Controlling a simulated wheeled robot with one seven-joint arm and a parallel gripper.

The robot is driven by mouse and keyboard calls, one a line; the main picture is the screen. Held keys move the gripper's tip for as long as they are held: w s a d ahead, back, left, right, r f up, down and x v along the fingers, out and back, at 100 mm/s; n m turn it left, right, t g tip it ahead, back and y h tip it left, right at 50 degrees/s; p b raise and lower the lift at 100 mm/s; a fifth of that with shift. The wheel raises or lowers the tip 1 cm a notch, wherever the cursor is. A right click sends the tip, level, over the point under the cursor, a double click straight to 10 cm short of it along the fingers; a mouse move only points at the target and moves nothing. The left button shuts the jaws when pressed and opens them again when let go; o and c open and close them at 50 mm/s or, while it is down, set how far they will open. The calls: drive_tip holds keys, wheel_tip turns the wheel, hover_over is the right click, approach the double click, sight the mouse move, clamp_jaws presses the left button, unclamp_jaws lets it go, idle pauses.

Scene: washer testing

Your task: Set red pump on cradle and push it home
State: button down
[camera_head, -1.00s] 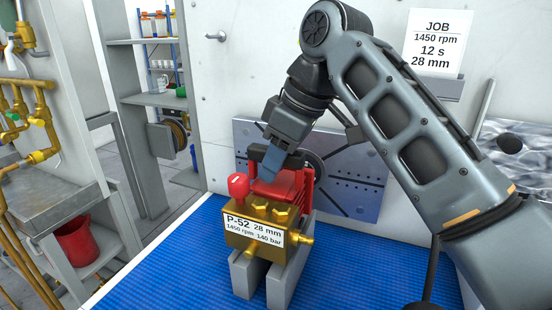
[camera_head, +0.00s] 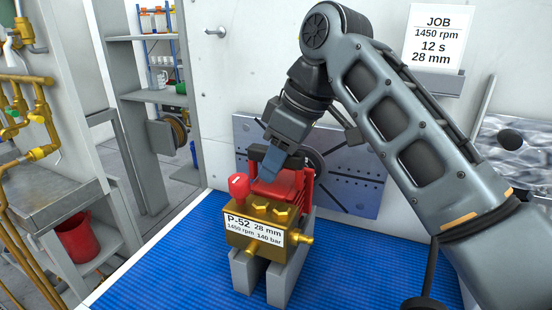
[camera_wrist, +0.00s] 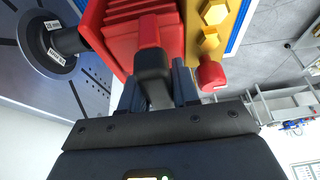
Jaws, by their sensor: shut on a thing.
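The red pump (camera_head: 287,186) has a red finned body and a brass front block (camera_head: 255,231) labelled P-52, 28 mm. It sits on the grey cradle (camera_head: 284,283), whose two uprights show below the block. A red knob (camera_head: 239,185) stands at its front left corner. My gripper (camera_head: 268,174) reaches down from above and is shut on the pump's handle. In the wrist view, my gripper (camera_wrist: 160,92) clasps the dark handle (camera_wrist: 153,72) with the red body (camera_wrist: 120,30) beyond. A dark round hub (camera_wrist: 48,47) is beside the pump; whether they are fully joined is unclear.
A grey slotted plate (camera_head: 350,185) stands behind the pump. The blue mat (camera_head: 205,245) is clear around the cradle. A job card (camera_head: 437,38) reads 1450 rpm, 12 s, 28 mm. Brass pipes (camera_head: 30,150) and a red bucket (camera_head: 76,238) are at left.

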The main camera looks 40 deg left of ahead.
sight(284, 173)
drive_tip(key=shift+f, duration=0.15)
idle(0.8)
drive_tip(key=shift+w+a+p, duration=0.3)
drive_tip(key=shift+w+p, duration=0.1)
drive_tip(key=shift+w, duration=0.55)
drive_tip(key=shift+w+a+p, duration=0.25)
drive_tip(key=shift+w+p, duration=0.1)
drive_tip(key=shift+w, duration=0.6)
idle(0.6)
drive_tip(key=c, duration=1.1)
unclamp_jaws()
drive_tip(key=o, duration=0.3)
drive_tip(key=shift+d+f, duration=0.1)
drive_tip(key=shift+o, duration=0.2)
drive_tip(key=shift+s+f, duration=0.1)
drive_tip(key=shift+f, duration=0.25)
drive_tip(key=b+v, duration=0.1)
drive_tip(key=v, duration=0.7)
drive_tip(key=shift+r, duration=0.2)
